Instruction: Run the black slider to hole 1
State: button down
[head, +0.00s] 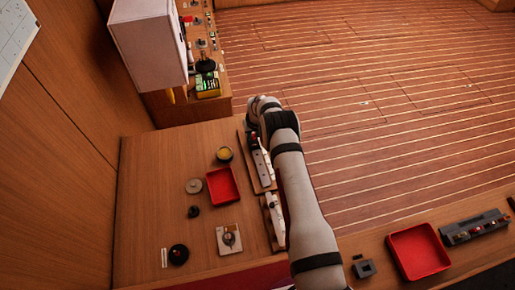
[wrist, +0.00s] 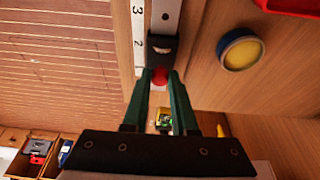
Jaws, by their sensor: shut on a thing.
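The black slider (wrist: 162,46) sits on a grey metal rail (wrist: 166,14) in the wrist view, about level with the numeral 2 on the white number strip (wrist: 138,30). A red knob (wrist: 159,76) is at the slider's near end. My gripper (wrist: 160,79) has its green fingers shut on this knob. In the head view the rail's wooden base (head: 267,180) lies along the bench's right edge, and my arm hides the gripper's fingers and the slider.
A yellow-topped round pot (wrist: 240,50) stands right of the rail in the wrist view. A red tray (head: 223,186), a grey disc (head: 194,186) and black knobs lie left of the rail in the head view. A white cabinet (head: 150,45) overhangs the far bench.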

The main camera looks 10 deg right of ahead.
jog(key=shift+w, duration=1.65)
jog(key=c, duration=0.8)
grip_release()
jog(key=shift+c, duration=0.2)
jog(key=shift+r, duration=0.35)
jog(key=shift+v, duration=2.7)
jog(key=shift+s+a, duration=0.1)
